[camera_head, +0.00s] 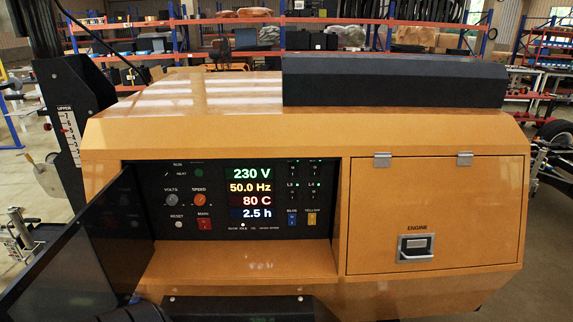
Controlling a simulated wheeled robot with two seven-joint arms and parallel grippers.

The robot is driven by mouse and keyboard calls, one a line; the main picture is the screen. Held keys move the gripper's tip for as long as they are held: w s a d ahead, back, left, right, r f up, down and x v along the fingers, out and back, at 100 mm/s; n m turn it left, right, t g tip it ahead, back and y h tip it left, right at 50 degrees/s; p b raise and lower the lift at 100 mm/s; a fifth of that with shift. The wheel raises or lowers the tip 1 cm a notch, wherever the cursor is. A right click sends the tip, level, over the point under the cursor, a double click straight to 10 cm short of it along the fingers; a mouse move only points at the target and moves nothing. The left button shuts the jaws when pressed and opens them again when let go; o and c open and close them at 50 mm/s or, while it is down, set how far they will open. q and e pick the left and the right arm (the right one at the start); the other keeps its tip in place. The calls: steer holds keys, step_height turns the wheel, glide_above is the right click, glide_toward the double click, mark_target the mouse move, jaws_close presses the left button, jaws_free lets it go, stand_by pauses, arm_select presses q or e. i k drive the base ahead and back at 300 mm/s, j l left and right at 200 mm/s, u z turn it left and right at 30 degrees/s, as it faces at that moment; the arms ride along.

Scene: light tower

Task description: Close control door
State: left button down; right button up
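The control door (75,258) is a dark, glossy panel at the lower left. It stands open, swung outward from the left side of the control recess, and its near part runs out of the picture at the lower left. The control panel (245,200) is uncovered in the orange housing. It shows lit readouts of 230 V, 50.0 Hz, 80 C and 2.5 h, with knobs, buttons and switches around them. I cannot make out either of my grippers in this view.
The engine door (435,215), with a latch and two hinges, is shut to the right of the recess. A black mast (70,125) stands at the left. A dark ledge (240,307) lies below the recess. Loaded shelves (270,35) stand far behind.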

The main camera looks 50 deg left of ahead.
mark_target(95, 265)
steer(key=k+j+u, duration=0.1)
steer(key=u, duration=0.25)
steer(key=j+u, duration=0.15)
steer(key=u, duration=0.2)
steer(key=k+j+u, duration=0.1)
steer(key=j, duration=0.4)
steer(key=k+j+u, duration=0.15)
steer(key=j, duration=0.35)
steer(key=k+j+u, duration=0.1)
steer(key=j, duration=0.4)
steer(key=k+j+u, duration=0.1)
steer(key=j, duration=0.45)
